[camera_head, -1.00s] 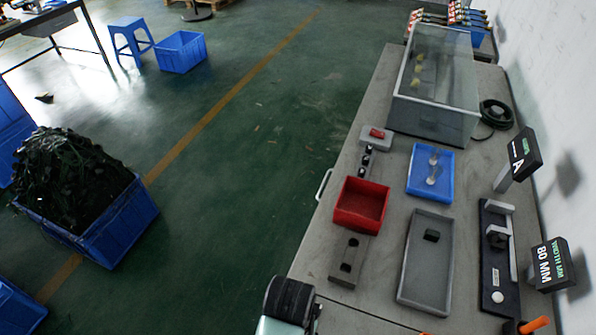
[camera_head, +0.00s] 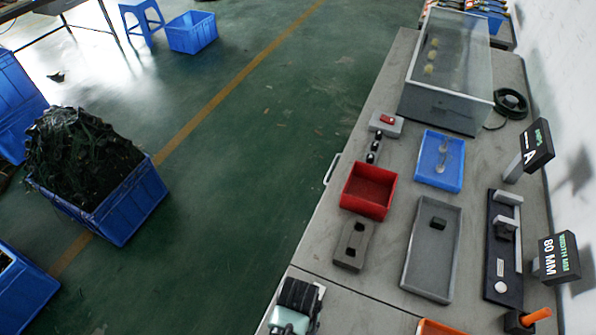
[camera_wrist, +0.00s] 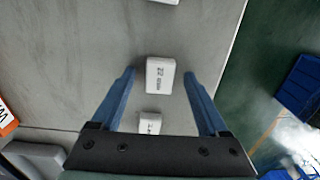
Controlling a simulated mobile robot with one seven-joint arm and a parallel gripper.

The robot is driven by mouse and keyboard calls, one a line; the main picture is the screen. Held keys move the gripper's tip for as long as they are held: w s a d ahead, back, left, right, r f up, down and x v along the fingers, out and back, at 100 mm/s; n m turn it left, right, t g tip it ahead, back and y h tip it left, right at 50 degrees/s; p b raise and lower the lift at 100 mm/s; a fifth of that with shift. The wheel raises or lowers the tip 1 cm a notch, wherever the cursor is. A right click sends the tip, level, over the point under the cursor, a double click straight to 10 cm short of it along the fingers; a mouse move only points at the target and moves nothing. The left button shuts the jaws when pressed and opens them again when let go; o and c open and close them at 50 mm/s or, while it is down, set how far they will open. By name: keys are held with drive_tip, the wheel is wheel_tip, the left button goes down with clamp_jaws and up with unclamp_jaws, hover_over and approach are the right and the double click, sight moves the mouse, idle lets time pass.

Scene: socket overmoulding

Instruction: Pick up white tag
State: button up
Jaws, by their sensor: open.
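A white tag (camera_wrist: 160,75) with dark print lies on the grey surface in the wrist view. My gripper (camera_wrist: 159,73) is open, its two blue fingers apart on either side of this tag in the picture. I cannot tell how high the fingertips are above it. A second white tag (camera_wrist: 149,123) shows nearer the palm, its lower part hidden by the gripper body. A third white piece (camera_wrist: 165,1) is cut off at the top edge. I cannot make out the tags or the gripper fingers in the head view.
The grey table (camera_head: 320,235) carries a red bin (camera_head: 368,190), a blue tray (camera_head: 440,160), a grey tray (camera_head: 432,250) and a black fixture (camera_head: 503,250). The table edge is to the right there.

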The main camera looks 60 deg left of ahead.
clamp_jaws()
drive_tip(key=shift+r, duration=0.1)
idle(0.3)
wheel_tip(320, 180, up, 10)
drive_tip(key=shift+w, duration=0.15)
